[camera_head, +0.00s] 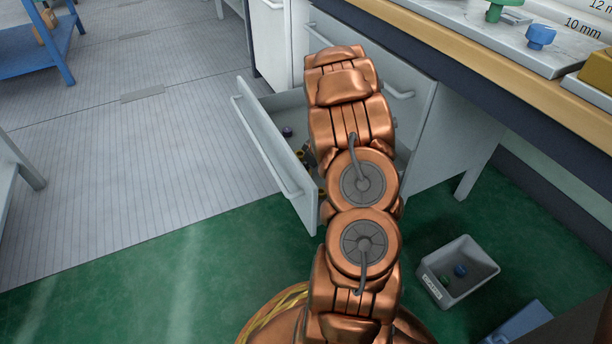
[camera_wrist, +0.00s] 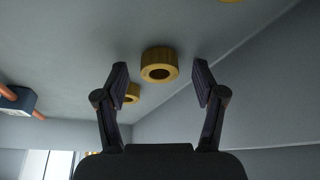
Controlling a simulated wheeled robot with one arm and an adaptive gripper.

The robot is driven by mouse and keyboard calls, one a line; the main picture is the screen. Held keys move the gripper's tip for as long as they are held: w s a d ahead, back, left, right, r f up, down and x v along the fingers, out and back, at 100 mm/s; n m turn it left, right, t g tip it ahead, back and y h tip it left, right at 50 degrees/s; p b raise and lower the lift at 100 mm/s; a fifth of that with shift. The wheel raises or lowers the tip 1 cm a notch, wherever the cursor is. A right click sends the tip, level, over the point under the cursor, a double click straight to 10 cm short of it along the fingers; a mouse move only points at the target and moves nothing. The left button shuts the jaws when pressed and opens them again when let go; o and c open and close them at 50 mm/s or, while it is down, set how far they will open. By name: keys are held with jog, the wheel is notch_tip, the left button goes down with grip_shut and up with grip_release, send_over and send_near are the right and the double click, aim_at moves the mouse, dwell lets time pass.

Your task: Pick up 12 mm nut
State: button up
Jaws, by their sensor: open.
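In the wrist view a yellow ring-shaped nut (camera_wrist: 159,56) lies on the grey drawer bottom (camera_wrist: 185,25), between and just beyond my fingertips. My gripper (camera_wrist: 160,68) is open, with a finger on each side of this nut and no visible contact. A second yellow nut (camera_wrist: 132,91) shows partly behind the left finger. Another yellow piece (camera_wrist: 230,1) is cut off at the top edge. No size marking is readable on the nuts. In the head view my arm reaches into the open drawer (camera_head: 262,146) and hides my gripper.
A blue part with orange ends (camera_wrist: 18,99) lies left in the wrist view. The drawer wall (camera_wrist: 225,95) runs close on the right. A workbench (camera_head: 450,42) bears labelled coloured parts. A grey bin (camera_head: 474,281) with a green and a blue part stands on the floor.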

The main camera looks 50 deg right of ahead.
jog(key=shift+c, duration=0.3)
grip_shut()
notch_tip(320, 180, up, 10)
jog(key=p, duration=0.4)
dwell(0.5)
notch_tip(320, 180, up, 16)
jog(key=p, duration=0.6)
jog(key=shift+p, duration=0.35)
dwell(0.7)
